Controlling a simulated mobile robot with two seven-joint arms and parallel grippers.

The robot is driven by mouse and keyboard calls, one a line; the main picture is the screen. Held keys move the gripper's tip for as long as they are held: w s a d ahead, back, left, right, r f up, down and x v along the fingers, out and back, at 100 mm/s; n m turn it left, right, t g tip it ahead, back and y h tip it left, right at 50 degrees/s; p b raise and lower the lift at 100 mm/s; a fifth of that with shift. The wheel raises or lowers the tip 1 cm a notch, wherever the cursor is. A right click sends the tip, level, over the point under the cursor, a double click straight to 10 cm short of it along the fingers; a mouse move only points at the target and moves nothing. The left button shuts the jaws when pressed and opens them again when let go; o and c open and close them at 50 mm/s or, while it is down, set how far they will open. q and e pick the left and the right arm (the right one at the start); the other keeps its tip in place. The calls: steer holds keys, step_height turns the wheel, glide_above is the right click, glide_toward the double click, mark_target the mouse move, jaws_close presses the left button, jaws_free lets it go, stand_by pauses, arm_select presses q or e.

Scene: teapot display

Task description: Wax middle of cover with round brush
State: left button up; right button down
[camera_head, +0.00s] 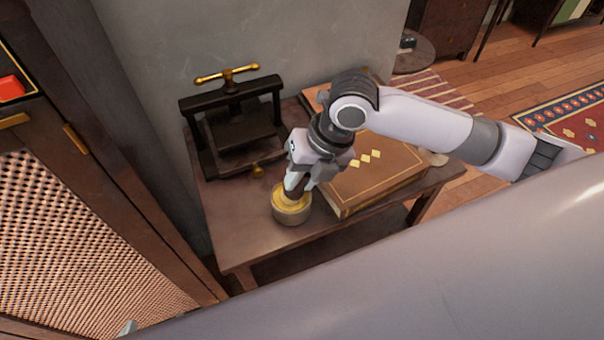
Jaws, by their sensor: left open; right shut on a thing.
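The brown book cover (385,182) lies flat on the small wooden table, with a gold border line and gold diamonds across its middle. A round tin (291,214) of yellowish wax stands at the book's left. My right gripper (297,188) points down over the tin, shut on the round brush, which is mostly hidden by the fingers. The brush's lower end is at or in the wax; I cannot tell how deep. My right forearm passes over the book's far part. Only a small grey tip of my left gripper (128,327) shows at the bottom left, away from the table.
A dark screw press (236,125) with a brass handle stands at the table's back left. The wooden table (236,232) has bare room at its front left. A cabinet with a woven panel (70,240) stands at the left. A wall is behind.

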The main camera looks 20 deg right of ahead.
steer(key=shift+r+p, duration=2.35)
steer(key=shift+p, duration=0.3)
steer(key=shift+r+p, duration=0.9)
steer(key=shift+r, duration=0.25)
steer(key=m, duration=0.1)
steer(key=m+t, duration=0.1)
steer(key=m, duration=0.1)
steer(key=shift+d+m+h, duration=0.2)
steer(key=shift+m+h, duration=0.1)
steer(key=m, duration=0.1)
steer(key=m+h, duration=0.1)
steer(key=m, duration=0.3)
steer(key=shift+d+r+t+h, duration=0.25)
steer(key=shift+d+t+h, duration=0.05)
steer(key=shift+d+t, duration=0.1)
steer(key=d+r+m+g+h, duration=0.2)
steer(key=d+m, duration=0.1)
steer(key=m, duration=0.9)
steer(key=w+d+r+m+g+h, duration=0.1)
steer(key=d+r+m+g+h, duration=0.2)
steer(key=m, duration=1)
steer(key=shift+r, duration=0.3)
